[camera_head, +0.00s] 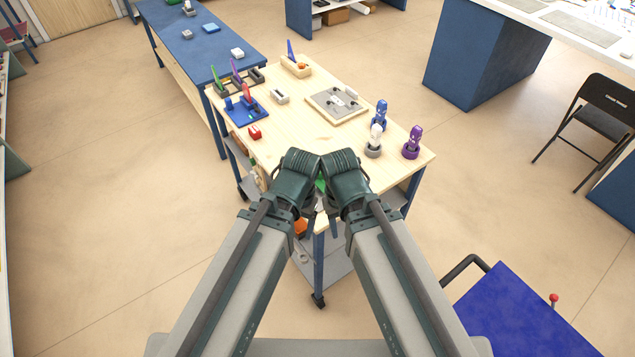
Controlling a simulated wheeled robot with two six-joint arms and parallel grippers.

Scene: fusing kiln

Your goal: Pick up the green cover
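A small patch of green (320,185) shows in the gap between my two wrists, near the front corner of the wooden-topped table (325,130). It may be the green cover; most of it is hidden. My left gripper (309,208) and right gripper (333,222) are close together around this patch, pointing down. My wrists hide most of the fingers, so I cannot tell whether they are open or touch the green thing. Another thin green piece (217,77) stands upright at the table's far left.
A grey plate (322,109) lies mid-table. The table between is mostly clear. A blue workbench (205,47) stands behind left.

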